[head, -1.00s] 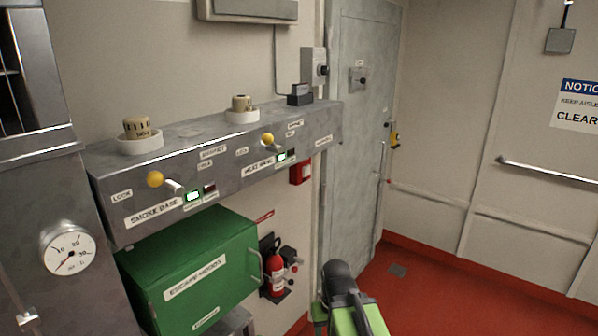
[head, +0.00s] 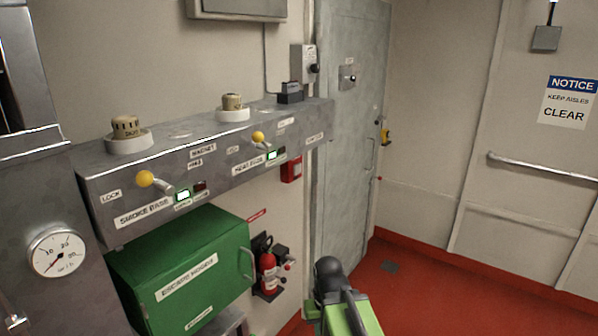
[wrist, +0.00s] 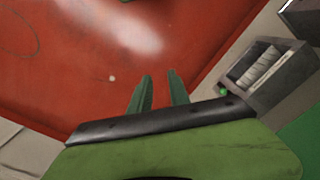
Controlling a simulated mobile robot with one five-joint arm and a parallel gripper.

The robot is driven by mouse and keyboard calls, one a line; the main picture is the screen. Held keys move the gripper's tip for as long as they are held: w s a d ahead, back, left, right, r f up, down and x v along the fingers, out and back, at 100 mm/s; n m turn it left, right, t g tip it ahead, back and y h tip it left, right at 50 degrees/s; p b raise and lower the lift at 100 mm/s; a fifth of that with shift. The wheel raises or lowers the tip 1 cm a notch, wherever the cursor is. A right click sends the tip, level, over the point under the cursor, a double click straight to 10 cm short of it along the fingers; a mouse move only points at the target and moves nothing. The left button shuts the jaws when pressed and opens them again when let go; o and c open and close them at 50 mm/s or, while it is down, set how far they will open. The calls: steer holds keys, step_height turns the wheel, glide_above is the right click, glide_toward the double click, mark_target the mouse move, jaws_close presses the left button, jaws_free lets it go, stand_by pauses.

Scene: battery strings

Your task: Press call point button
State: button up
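A small red call point box (head: 291,168) is on the wall below the right end of the grey shelf, left of the grey door. Its button is too small to make out. My gripper (wrist: 160,73) shows in the wrist view with two dark green fingers apart and nothing between them. It is above the red floor, and the call point cannot be made out in that view. In the head view my green and black arm is at the bottom centre, below and right of the call point; the fingers are hidden there.
A grey shelf (head: 200,158) with detectors and yellow-knobbed levers juts from the wall. Below it are a green cabinet (head: 185,275) and a red fire extinguisher (head: 267,272). The grey door (head: 345,140) is shut. Red floor (head: 430,290) is clear to the right.

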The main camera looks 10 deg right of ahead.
jaws_close()
stand_by(1.3)
